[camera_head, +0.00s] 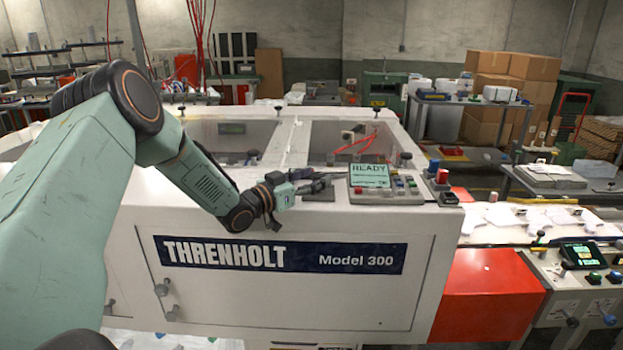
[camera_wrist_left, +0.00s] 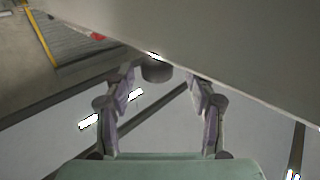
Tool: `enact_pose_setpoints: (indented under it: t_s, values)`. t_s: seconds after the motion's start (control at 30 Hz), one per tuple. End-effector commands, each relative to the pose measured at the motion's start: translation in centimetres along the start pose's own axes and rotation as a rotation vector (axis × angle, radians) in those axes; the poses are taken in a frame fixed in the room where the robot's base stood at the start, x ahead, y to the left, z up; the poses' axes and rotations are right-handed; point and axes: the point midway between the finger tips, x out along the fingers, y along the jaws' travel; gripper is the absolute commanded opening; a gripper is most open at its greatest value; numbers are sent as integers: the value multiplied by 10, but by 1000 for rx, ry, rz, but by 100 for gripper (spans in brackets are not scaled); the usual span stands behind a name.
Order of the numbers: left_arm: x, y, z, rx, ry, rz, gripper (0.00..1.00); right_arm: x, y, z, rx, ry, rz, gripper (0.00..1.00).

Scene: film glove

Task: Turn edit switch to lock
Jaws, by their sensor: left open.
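A control panel (camera_head: 385,196) with a lit READY screen (camera_head: 369,175) and several coloured buttons sits on top of the white Threnholt machine (camera_head: 290,300). My left gripper (camera_head: 322,184) is just left of this panel, above the machine's top, with its fingers pointing right. In the left wrist view its two fingers (camera_wrist_left: 162,85) are spread apart with nothing between the pads. A dark round knob (camera_wrist_left: 157,72) shows beyond and between the fingertips, apart from them. I cannot make out which control is the edit switch, nor its setting. My right gripper is not in view.
A red button box (camera_head: 441,180) stands right of the panel, near the machine's edge. Clear-windowed covers (camera_head: 345,140) lie behind. A second console with a green screen (camera_head: 581,254) is at the far right. Shelves and cardboard boxes (camera_head: 510,75) stand at the back.

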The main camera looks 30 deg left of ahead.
Motion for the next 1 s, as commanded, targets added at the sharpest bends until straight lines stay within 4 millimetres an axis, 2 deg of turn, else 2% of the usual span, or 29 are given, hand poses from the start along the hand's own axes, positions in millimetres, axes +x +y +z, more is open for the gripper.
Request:
enact_pose_setpoints:
  t_s: [0.07, 0.7, 1.0]
  values:
    - [0, 0, 0, 1, 0, 1, 56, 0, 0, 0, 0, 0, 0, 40]
    - [-1, 0, 1, -1, -1, -1, 2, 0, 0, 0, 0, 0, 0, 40]
    - [0, 1, 1, -2, -1, -28, 1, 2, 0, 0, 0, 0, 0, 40]
